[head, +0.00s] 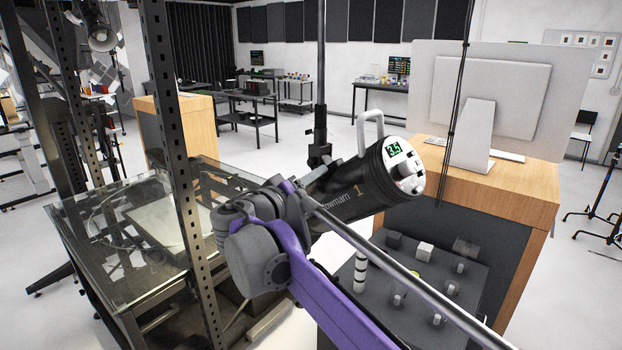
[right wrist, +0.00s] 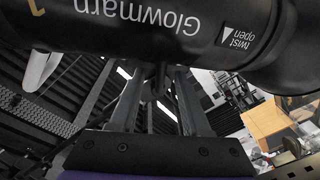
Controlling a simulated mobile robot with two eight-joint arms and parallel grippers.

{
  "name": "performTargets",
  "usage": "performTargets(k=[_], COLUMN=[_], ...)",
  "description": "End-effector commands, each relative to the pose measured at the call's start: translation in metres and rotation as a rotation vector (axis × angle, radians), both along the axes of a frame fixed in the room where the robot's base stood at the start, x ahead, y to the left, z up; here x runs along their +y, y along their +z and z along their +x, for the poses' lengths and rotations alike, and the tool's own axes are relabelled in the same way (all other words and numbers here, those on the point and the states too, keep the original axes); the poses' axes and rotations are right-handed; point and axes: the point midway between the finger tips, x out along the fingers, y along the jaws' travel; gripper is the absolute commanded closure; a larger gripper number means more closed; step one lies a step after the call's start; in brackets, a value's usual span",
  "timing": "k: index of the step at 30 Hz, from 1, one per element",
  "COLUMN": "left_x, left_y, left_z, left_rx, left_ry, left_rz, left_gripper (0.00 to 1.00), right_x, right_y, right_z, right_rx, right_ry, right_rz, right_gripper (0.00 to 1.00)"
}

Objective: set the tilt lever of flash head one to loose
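Flash head one (head: 350,192) is a black cylinder marked "1" with a green 3.5 display and a white rear panel. It hangs tilted on a dark upright stand. In the right wrist view its body (right wrist: 150,35) fills the top. My right gripper (right wrist: 160,75) is just below the body, its two grey fingers apart. A small dark piece (right wrist: 160,78) shows between the fingertips; it may be the tilt lever, but its setting cannot be read. In the head view my purple arm largely hides the gripper and the bracket side. My left gripper is out of view.
A dark upright pole (head: 320,70) stands behind the flash head. A perforated metal post (head: 178,170) and a glass-topped table (head: 120,235) are at left. A wooden desk (head: 515,190) with a monitor is at right, and a dark table with knobs (head: 395,270) is below.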

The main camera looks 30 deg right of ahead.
Motion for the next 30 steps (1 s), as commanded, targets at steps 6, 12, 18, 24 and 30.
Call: performTargets(k=[6,12,18,24,30], left_x=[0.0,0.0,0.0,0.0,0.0], left_y=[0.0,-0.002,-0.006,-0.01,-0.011], left_z=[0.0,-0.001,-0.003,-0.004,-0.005], left_rx=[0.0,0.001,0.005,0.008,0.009], left_ry=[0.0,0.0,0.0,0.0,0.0], left_rz=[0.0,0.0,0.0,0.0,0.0], left_gripper=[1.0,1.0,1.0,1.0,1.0], right_x=[0.0,0.011,0.046,0.078,0.094], right_y=[0.0,0.0,-0.001,0.0,0.001], right_z=[0.0,-0.005,-0.024,-0.041,-0.051], right_rx=[0.0,0.0,0.001,0.0,0.0], right_ry=[0.0,0.002,0.006,0.005,0.001], right_rz=[0.0,0.001,0.001,0.001,0.0], right_gripper=[0.52,0.52,0.52,0.52,0.52])
